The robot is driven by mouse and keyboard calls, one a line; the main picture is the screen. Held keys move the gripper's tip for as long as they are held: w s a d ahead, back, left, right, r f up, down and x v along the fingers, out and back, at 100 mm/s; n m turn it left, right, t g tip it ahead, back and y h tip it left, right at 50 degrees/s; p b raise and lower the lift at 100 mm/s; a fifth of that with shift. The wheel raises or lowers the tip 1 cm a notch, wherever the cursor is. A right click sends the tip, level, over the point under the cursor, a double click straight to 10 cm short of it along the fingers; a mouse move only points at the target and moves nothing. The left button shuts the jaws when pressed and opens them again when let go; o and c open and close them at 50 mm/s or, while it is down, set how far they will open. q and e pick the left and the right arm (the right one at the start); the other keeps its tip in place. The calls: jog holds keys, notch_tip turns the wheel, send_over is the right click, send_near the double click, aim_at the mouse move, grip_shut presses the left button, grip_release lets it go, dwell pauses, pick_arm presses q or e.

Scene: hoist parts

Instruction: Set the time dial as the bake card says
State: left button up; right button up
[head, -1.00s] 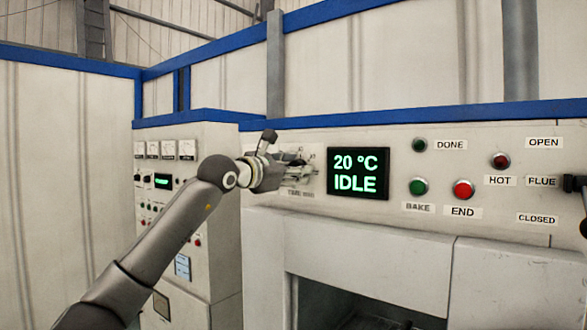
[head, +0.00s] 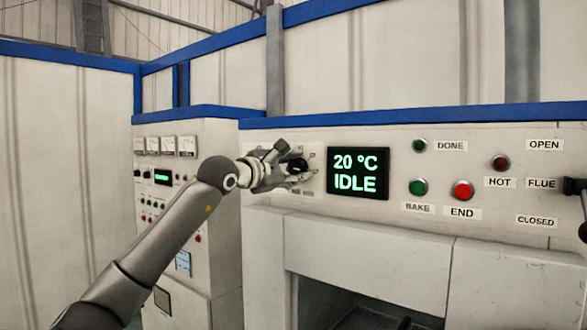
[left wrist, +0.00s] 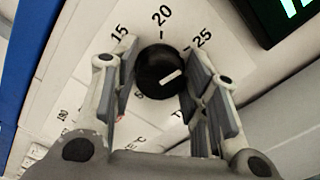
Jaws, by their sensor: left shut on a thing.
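The time dial (head: 297,166) is a round black knob on the white oven panel, left of the display. In the left wrist view the knob (left wrist: 157,68) shows a white pointer mark aimed to the right, clockwise of the 25. The numbers 15, 20 and 25 show around it; others are partly hidden by the fingers. My left gripper (left wrist: 159,85) is shut on the knob, one finger on each side; it also shows in the head view (head: 285,170). The right gripper is not in view.
The display (head: 358,173) reads 20 °C and IDLE. Right of it are a green BAKE button (head: 418,187), a red END button (head: 462,190), lamps and a black flue handle (head: 572,186). A small sheet (head: 183,264) on the left cabinet is unreadable.

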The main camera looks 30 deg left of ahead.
pick_arm(q)
jog(key=o, duration=0.9)
jog(key=shift+s, duration=0.1)
jog(key=s, duration=1.2)
jog(key=shift+a, duration=0.4)
jog(key=shift+w, duration=0.1)
